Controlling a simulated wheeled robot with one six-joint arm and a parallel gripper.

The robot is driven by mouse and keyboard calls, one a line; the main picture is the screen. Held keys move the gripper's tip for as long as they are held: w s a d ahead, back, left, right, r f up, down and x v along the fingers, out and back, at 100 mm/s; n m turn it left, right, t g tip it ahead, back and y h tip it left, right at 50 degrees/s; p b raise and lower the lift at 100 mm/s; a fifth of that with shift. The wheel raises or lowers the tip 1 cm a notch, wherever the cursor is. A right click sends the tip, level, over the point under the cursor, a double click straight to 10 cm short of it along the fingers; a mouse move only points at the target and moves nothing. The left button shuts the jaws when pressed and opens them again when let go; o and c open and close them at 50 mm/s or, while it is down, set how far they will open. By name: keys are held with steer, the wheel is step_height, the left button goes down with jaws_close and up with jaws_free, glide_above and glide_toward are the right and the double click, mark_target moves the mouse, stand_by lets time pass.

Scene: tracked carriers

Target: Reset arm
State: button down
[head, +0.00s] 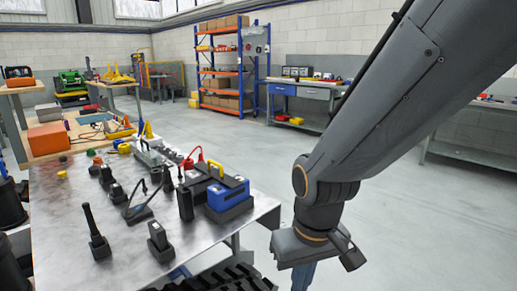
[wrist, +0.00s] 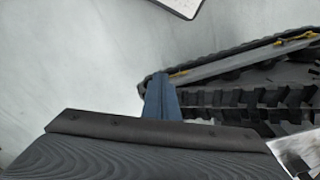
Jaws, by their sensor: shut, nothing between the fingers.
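My gripper (head: 303,276) hangs down at the lower right of the metal table in the head view, off the table's edge. Its blue fingers are together and hold nothing. Its tips are cut off by the bottom of the picture. In the wrist view my gripper (wrist: 160,97) shows as blue fingers side by side above the grey floor, beside a black track. My arm comes down from the upper right.
A metal table (head: 125,241) carries a blue and black case (head: 229,192), black handheld devices and chargers. A black rubber track (head: 235,281) is at the bottom. An orange shelf rack (head: 220,72) and workbench (head: 305,92) stand behind. Floor between is clear.

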steer(key=s+a+f+n+g+b, duration=0.15)
steer(key=a+f+b, duration=0.45)
steer(key=f+b, duration=0.7)
steer(key=s+d+r+m+p, duration=0.1)
steer(key=d+r+m+p, duration=0.1)
steer(key=d+r+p, duration=0.6)
steer(key=d+r+m+p, duration=0.3)
steer(key=d+r+p, duration=0.6)
steer(key=r+p, duration=0.5)
steer(key=p, duration=0.4)
steer(key=shift+s+h, duration=0.3)
steer(key=shift+s, duration=0.05)
steer(key=shift+d+r+t, duration=0.1)
steer(key=shift+t, duration=0.15)
